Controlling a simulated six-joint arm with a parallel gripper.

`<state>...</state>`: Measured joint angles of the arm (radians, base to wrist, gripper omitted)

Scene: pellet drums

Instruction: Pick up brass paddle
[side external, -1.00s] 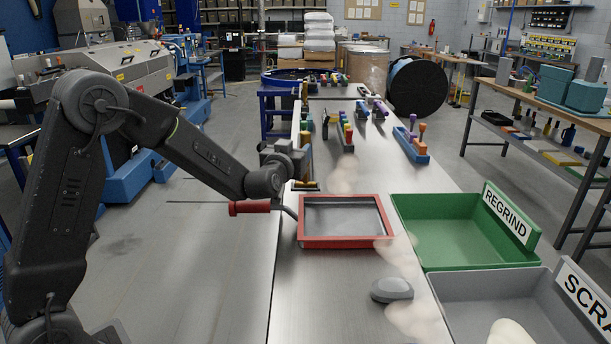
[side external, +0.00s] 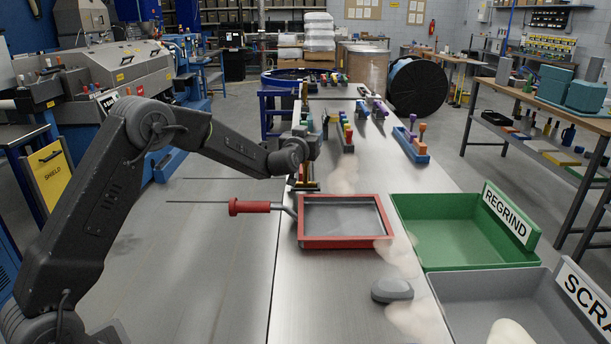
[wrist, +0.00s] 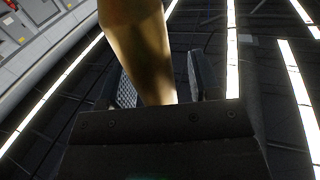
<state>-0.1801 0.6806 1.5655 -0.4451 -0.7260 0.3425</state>
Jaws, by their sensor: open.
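A brass-coloured, smooth tapered piece (wrist: 145,50), which looks like the brass paddle, fills the upper middle of the wrist view. Its lower end sits between the two textured fingers of my gripper (wrist: 165,90); I cannot tell whether it touches either finger. My gripper is open.
A red-rimmed tray (side external: 345,242) lies in front of the rack, with a red handle (side external: 250,207) jutting left. A grey puck-like object (side external: 392,290) lies nearer. The green REGRIND bin (side external: 465,262) and grey scrap bin (side external: 470,275) stand right. Blue tool blocks (side external: 412,150) stand further back.

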